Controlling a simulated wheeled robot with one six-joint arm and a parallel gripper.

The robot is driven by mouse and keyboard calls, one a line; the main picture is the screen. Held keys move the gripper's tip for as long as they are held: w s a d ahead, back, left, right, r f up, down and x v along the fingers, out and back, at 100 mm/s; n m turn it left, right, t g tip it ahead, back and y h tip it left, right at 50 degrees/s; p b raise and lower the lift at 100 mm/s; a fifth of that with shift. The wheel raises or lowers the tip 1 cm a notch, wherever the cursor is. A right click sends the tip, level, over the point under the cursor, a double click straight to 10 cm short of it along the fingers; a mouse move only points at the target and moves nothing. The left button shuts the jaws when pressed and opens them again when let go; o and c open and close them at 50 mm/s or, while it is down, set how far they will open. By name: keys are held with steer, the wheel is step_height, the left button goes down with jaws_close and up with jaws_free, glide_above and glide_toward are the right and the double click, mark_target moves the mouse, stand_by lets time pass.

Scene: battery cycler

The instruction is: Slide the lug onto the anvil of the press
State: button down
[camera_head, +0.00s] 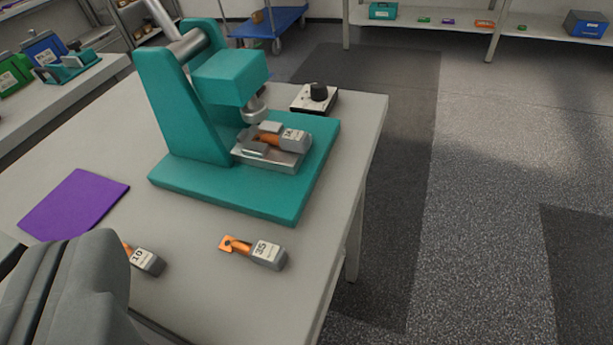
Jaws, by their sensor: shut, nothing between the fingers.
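The teal press (178,105) stands on the table, its ram (255,108) raised above the metal anvil block (266,158). A lug with an orange end and a grey labelled body (292,138) lies on the anvil block, orange end toward the ram; whether it is fully seated I cannot tell. A second lug marked 35 (265,254) lies on the table in front of the press. A third lug marked 10 (146,260) lies to its left, partly hidden by my gripper. My gripper (88,242) is at the lower left, shut and empty, apart from the press.
A purple mat (73,204) lies on the table left of the press base. A small box with a black knob (316,97) stands behind the press. The table's right edge (358,190) borders open floor. Shelves (475,22) and a blue cart (268,23) stand in the background.

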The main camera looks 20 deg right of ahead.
steer(key=w+d+f+m+g, duration=0.1)
steer(key=w+d+m+g, duration=0.2)
steer(key=w+m, duration=0.25)
steer(key=m+g, duration=0.8)
steer(key=m, duration=0.5)
glide_toward(307, 135)
step_height(307, 135, up, 3)
steer(key=s+a, duration=0.2)
steer(key=s, duration=0.1)
steer(key=w+d+f+m+g, duration=0.2)
steer(key=d+m+g, duration=0.2)
steer(key=d+m, duration=0.25)
steer(key=shift+y, duration=0.4)
steer(key=f, duration=0.9)
steer(key=shift+w+a, duration=0.1)
steer(key=shift+a, duration=0.2)
steer(key=shift+w+a+f, duration=0.2)
steer(key=shift+w+a, duration=0.25)
steer(key=shift+w, duration=0.1)
steer(key=shift+w+a+f, duration=0.2)
steer(key=shift+w+a, duration=0.2)
steer(key=shift+w, duration=0.15)
steer(key=shift+w+a, duration=0.4)
steer(key=shift+w, duration=0.1)
steer(key=shift+w+a, duration=0.45)
steer(key=shift+w, duration=0.2)
steer(key=shift+r, duration=0.1)
